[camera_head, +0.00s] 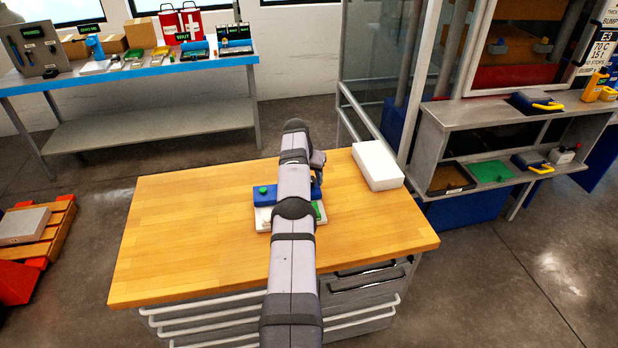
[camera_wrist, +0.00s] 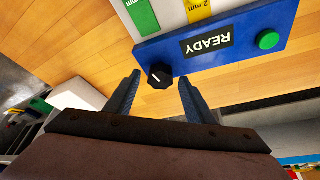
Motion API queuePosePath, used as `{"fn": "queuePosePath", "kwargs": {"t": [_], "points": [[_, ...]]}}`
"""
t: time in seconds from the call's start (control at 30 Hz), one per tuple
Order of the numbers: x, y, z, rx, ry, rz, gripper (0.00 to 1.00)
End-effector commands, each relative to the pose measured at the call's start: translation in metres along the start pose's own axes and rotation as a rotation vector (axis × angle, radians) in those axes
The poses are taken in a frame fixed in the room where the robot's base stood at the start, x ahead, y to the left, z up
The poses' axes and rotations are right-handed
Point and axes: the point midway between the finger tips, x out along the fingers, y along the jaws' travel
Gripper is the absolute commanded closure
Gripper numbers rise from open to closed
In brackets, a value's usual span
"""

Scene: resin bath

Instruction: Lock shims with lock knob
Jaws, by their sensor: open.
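A blue panel (camera_wrist: 230,45) on a white fixture (camera_wrist: 172,14) carries a black lock knob (camera_wrist: 159,75) with a white pointer mark, a black READY display (camera_wrist: 207,39) and a green button (camera_wrist: 268,40). Green (camera_wrist: 143,14) and yellow (camera_wrist: 198,8) strips show beside the panel, the yellow one marked 2 mm. My gripper (camera_wrist: 158,82) is open in the wrist view, its fingertips on either side of the knob. I cannot tell whether they touch it. In the head view the fixture (camera_head: 263,216) sits on the wooden table, and my arm hides the knob.
The wooden table (camera_head: 180,235) is mostly bare around the fixture. A white block (camera_head: 377,165) lies at its back right. A grey shelf unit (camera_head: 450,135) with trays stands at the right. A blue-edged bench (camera_head: 150,70) holding several items stands at the back left.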

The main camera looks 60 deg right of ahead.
Motion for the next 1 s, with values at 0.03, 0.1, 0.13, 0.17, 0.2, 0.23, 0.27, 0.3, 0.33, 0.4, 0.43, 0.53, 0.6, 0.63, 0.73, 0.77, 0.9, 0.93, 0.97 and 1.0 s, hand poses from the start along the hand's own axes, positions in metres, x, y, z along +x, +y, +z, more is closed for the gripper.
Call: {"fn": "queuePosePath", "kwargs": {"t": [0.03, 0.1, 0.13, 0.17, 0.2, 0.23, 0.27, 0.3, 0.33, 0.4, 0.43, 0.53, 0.6, 0.63, 0.73, 0.77, 0.9, 0.93, 0.97, 1.0], "points": [[0.001, 0.0, 0.0, 0.0, 0.002, -0.001, 0.51], [0.001, -0.001, 0.0, 0.0, 0.003, -0.001, 0.51], [0.0, -0.001, 0.0, 0.0, 0.004, -0.001, 0.51], [0.0, -0.001, 0.0, 0.0, 0.003, -0.001, 0.51], [-0.001, -0.001, 0.0, 0.0, 0.003, -0.001, 0.51], [-0.001, -0.001, 0.0, 0.0, 0.003, -0.001, 0.51], [-0.002, -0.001, 0.0, 0.0, 0.004, -0.001, 0.51], [-0.004, -0.001, 0.0, 0.001, 0.004, -0.001, 0.51], [-0.004, -0.001, 0.0, 0.001, 0.004, -0.001, 0.51], [-0.007, -0.001, 0.0, 0.001, 0.004, -0.001, 0.51], [-0.009, -0.001, 0.0, 0.001, 0.005, -0.002, 0.51], [-0.013, -0.001, 0.001, 0.001, 0.005, -0.002, 0.51], [-0.016, -0.001, 0.002, 0.0, 0.004, -0.002, 0.51], [-0.018, -0.001, 0.002, 0.0, 0.004, -0.002, 0.51], [-0.033, -0.001, 0.001, 0.0, 0.006, -0.003, 0.51], [-0.037, -0.001, 0.001, 0.0, 0.006, -0.003, 0.51], [-0.056, 0.0, 0.0, 0.0, 0.004, -0.002, 0.51], [-0.059, 0.0, 0.0, 0.0, 0.003, -0.002, 0.51], [-0.061, 0.0, 0.0, 0.0, 0.003, -0.002, 0.51], [-0.064, 0.0, 0.0, 0.0, 0.003, -0.002, 0.51]]}}
